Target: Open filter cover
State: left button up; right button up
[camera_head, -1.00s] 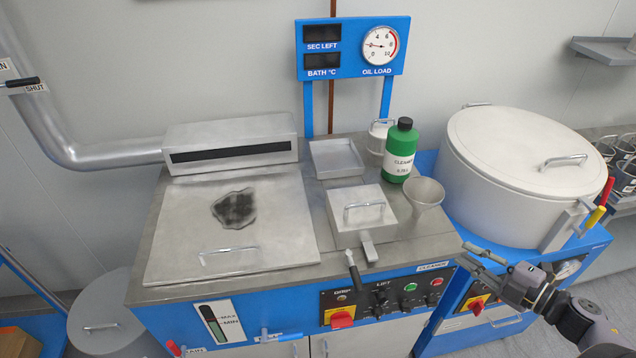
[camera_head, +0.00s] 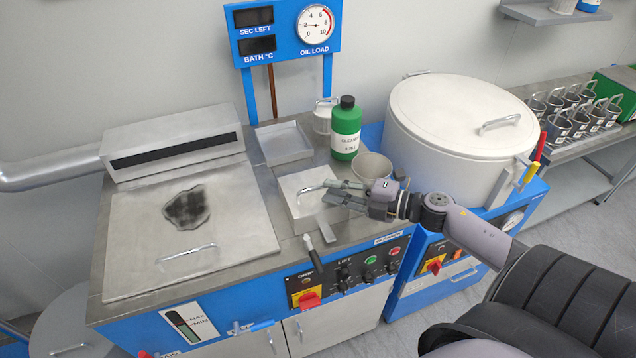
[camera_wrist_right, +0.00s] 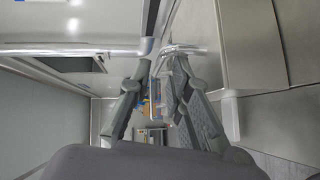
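The filter cover looks to be the small square metal lid (camera_head: 293,190) in the middle of the worktop, with a chrome handle (camera_head: 308,190) on top. The lid lies closed on its housing. My right gripper (camera_head: 327,192) comes in from the right, over the lid, with its fingertips at the handle. Its two fingers are apart. In the right wrist view the gripper (camera_wrist_right: 158,65) shows a gap between the fingertips, and a chrome bar (camera_wrist_right: 190,48) crosses at the right finger. I cannot tell whether the fingers touch the handle. My left gripper is not in view.
A funnel (camera_head: 372,168) stands right behind my gripper, with a green cleaner bottle (camera_head: 346,130) behind it. A large lidded drum (camera_head: 455,135) is to the right. A flat fryer lid (camera_head: 125,235) lies to the left.

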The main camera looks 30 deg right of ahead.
aim_at(318, 187)
jog(key=shift+p+x, duration=0.45)
jog(key=shift+x, duration=1.8)
jog(key=shift+c, duration=0.5)
grip_shut()
